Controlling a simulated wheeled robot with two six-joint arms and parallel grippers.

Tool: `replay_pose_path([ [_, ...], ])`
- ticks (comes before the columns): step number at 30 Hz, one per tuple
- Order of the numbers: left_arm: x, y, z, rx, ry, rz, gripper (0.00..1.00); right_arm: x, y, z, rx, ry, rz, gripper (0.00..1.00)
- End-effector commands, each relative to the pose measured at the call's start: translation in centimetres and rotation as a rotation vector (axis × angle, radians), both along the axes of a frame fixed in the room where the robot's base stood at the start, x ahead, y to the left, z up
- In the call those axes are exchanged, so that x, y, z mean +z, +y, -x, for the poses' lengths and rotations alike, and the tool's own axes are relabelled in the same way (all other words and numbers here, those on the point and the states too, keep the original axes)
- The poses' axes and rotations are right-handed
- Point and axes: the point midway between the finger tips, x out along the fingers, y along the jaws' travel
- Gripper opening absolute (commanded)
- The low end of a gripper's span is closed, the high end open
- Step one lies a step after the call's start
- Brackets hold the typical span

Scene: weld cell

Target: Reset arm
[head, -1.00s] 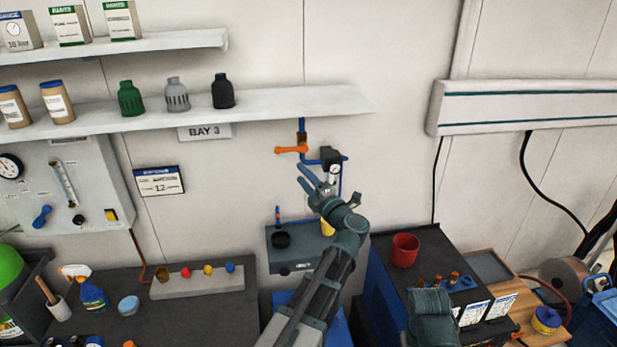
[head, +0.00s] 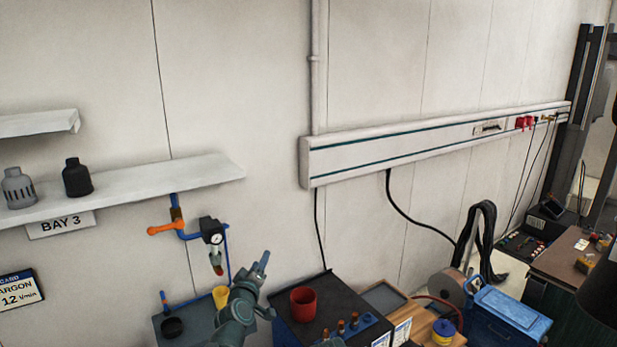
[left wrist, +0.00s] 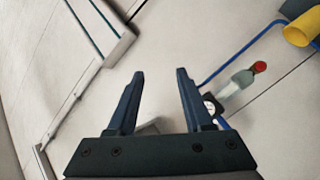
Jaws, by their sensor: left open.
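My left gripper (head: 262,262) is at the lower middle of the head view, right of and a little below the pressure regulator with a gauge (head: 212,232) on the wall. In the left wrist view its two dark fingers (left wrist: 160,76) are spread apart, with nothing between them. The regulator also shows in that view, behind and right of the right finger, with its gauge (left wrist: 209,106) partly covered. My right gripper is not in view.
An orange valve handle (head: 165,229) sits on the blue pipe. A red cup (head: 303,303) stands on a dark cabinet below my gripper. A grey shelf (head: 150,187) is at left and a wall duct (head: 400,148) at right. The wall between is bare.

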Motion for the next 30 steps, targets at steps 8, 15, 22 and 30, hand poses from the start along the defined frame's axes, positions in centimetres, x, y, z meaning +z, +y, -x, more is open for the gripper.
replay_pose_path([
  [8,-12.0,-3.4,8.8,-0.357,0.521,-0.386,0.51,0.0,0.0,0.0,0.000,0.000,0.000,0.50],
  [15,-18.2,-0.5,18.2,-0.512,0.942,-0.601,0.51,0.0,0.0,0.0,0.000,0.000,0.000,0.50],
  [22,-20.1,3.0,25.8,-0.576,1.265,-0.709,0.51,0.0,0.0,0.0,0.000,0.000,0.000,0.50],
  [30,-26.3,-2.1,28.4,-0.694,1.303,-0.838,0.51,-6.1,0.0,0.0,0.006,0.000,0.001,0.50],
])
